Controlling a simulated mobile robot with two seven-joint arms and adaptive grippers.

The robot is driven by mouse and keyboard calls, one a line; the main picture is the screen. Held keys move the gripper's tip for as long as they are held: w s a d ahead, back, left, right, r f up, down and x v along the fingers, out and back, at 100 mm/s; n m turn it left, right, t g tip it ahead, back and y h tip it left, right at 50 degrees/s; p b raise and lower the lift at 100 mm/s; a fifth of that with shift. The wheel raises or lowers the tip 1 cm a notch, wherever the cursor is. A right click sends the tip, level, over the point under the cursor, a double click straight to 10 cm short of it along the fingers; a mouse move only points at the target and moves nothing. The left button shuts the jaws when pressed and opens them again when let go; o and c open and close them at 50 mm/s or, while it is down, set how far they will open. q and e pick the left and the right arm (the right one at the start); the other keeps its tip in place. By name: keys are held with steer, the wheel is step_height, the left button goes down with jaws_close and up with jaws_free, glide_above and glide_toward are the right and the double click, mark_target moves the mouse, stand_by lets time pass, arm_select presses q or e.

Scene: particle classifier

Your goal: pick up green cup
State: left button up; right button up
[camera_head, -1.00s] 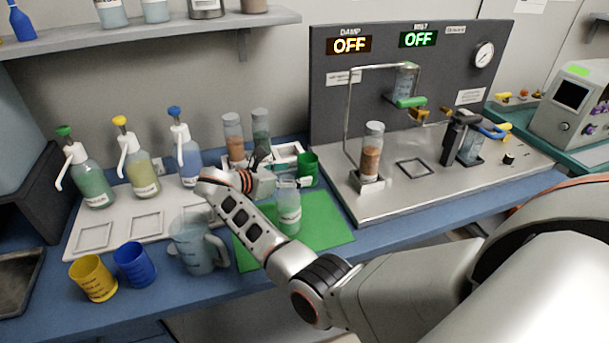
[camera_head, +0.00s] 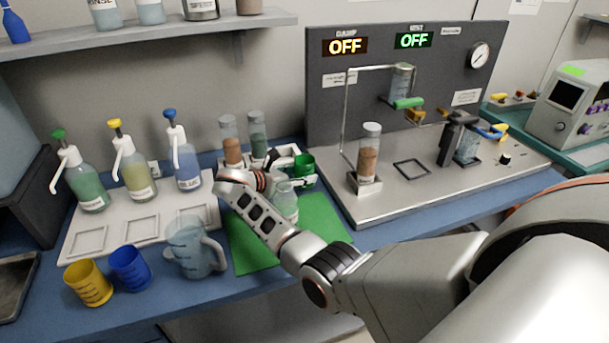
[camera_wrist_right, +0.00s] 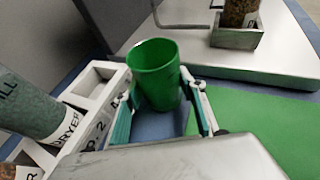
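The green cup (camera_head: 304,164) stands upright at the back edge of the green mat, beside the white rack. In the right wrist view the green cup (camera_wrist_right: 153,72) is straight ahead, its open rim toward me. My right gripper (camera_head: 299,183) is at the cup, in front of its lower part in the head view. In the wrist view the right gripper's fingers (camera_wrist_right: 160,92) are spread, one on each side of the cup. Whether the pads touch it cannot be made out. My left gripper is not in view.
A white rack (camera_wrist_right: 88,84) with filled vials is close left of the cup. A clear bottle (camera_head: 286,201) stands on the green mat (camera_head: 325,228), partly behind my arm. The metal test stand (camera_head: 400,197) is to the right. A pitcher (camera_head: 193,250) and two cups stand front left.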

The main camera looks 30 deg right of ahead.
steer(key=shift+r, duration=0.15)
steer(key=shift+r+p, duration=0.35)
steer(key=shift+r, duration=1.05)
step_height(320, 180, up, 12)
steer(key=p, duration=0.1)
step_height(320, 180, up, 5)
glide_above(297, 166)
steer(key=d, duration=0.1)
steer(key=shift+d+f, duration=0.1)
steer(key=shift+f, duration=0.05)
